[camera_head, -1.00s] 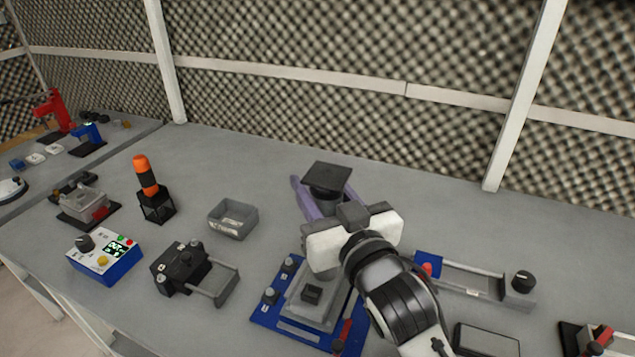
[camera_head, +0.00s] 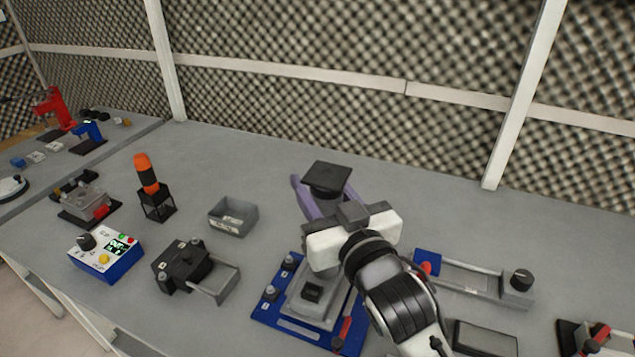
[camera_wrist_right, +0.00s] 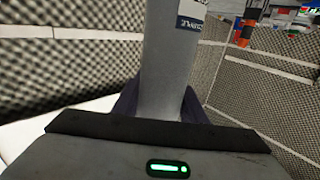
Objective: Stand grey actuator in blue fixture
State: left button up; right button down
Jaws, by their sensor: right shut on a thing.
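My right gripper (camera_head: 322,200) is over the middle of the bench, its purple fingers shut on the grey actuator. The actuator shows in the right wrist view (camera_wrist_right: 168,65) as a long grey body with a blue and white label, between the fingers. In the head view a dark square plate (camera_head: 327,177) with a dark round part below it shows at the fingers, apparently its end. The blue fixture (camera_head: 283,326) lies nearer, partly hidden by my right wrist, with a grey raised block, a black square part, knobs and a red lever. My left gripper is out of view.
A grey bin (camera_head: 233,217), a black clamp device (camera_head: 185,268), a blue and white control box (camera_head: 106,254) and an orange-handled tool (camera_head: 147,175) stand left. A rail device (camera_head: 475,277) and a dark-framed grey block (camera_head: 485,338) lie right. The bench behind the gripper is clear.

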jog(key=shift+f+b, duration=0.5)
jog(key=shift+f, duration=0.25)
jog(key=c, duration=1.1)
grip_release()
jog(key=shift+o, duration=0.4)
jog(key=shift+f, duration=0.25)
jog(key=b+v, duration=0.1)
jog(key=v, duration=0.9)
jog(key=shift+s, duration=0.15)
jog(key=shift+d+r, duration=0.1)
